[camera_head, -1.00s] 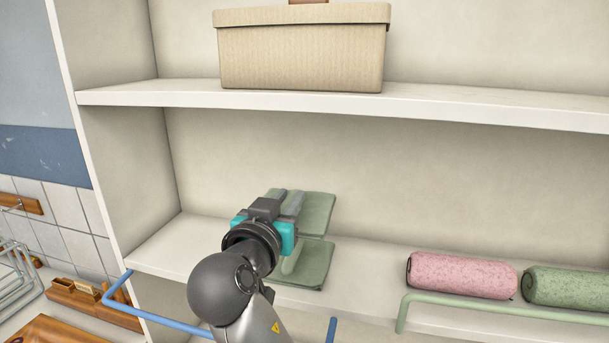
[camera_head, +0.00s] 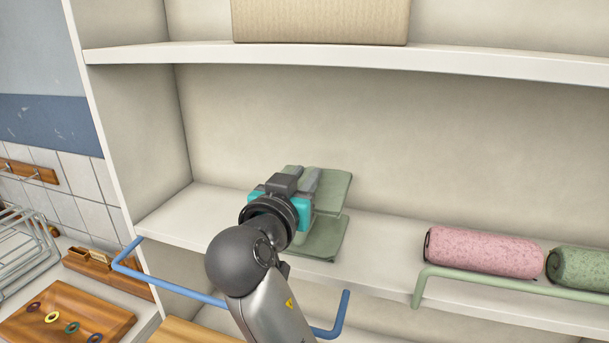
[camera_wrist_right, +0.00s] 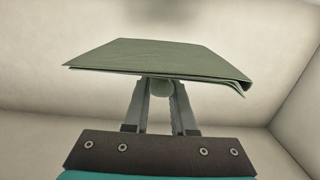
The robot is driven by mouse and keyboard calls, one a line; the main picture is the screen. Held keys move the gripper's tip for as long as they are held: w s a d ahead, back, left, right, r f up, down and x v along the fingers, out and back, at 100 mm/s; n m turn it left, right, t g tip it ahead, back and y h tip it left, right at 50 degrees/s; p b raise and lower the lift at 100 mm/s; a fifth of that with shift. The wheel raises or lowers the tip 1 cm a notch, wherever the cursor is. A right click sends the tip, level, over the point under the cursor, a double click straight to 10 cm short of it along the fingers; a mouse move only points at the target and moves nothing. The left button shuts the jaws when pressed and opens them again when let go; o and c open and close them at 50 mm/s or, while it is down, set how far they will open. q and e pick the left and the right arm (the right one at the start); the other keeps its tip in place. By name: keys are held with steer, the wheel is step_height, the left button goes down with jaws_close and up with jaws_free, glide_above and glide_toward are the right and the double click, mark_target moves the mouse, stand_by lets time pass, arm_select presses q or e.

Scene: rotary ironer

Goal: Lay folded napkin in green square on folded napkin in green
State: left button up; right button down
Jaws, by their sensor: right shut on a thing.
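My right gripper (camera_head: 305,181) reaches over the left part of the shelf. It is shut on a folded green napkin (camera_head: 333,187), which sticks out flat beyond the fingers. In the right wrist view the napkin (camera_wrist_right: 155,58) spans across the fingertips (camera_wrist_right: 158,88), with its folded layers showing at the right edge. A second folded green napkin (camera_head: 326,240) lies on the shelf, nearer the front and partly hidden by my gripper. The held napkin looks raised above it; the exact gap cannot be told. My left gripper is not in view.
A blue rail (camera_head: 180,285) runs along the shelf's left front, a green rail (camera_head: 490,281) along the right. A pink roll (camera_head: 485,252) and a green roll (camera_head: 580,268) lie right of the napkins. An upper shelf (camera_head: 330,58) holds a beige box (camera_head: 320,20). Bare shelf (camera_head: 385,240) separates napkins and rolls.

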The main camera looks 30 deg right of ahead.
arm_select(q)
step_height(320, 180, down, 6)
steer(key=b, duration=0.5)
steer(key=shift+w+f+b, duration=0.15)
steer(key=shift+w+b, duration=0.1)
steer(key=shift+b, duration=0.1)
arm_select(e)
steer(key=shift+f, duration=3.4)
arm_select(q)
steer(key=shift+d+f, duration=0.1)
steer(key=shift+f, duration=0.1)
arm_select(e)
steer(key=shift+f, duration=0.2)
steer(key=c, duration=0.7)
jaws_free()
steer(key=shift+o, duration=0.2)
steer(key=shift+r, duration=0.1)
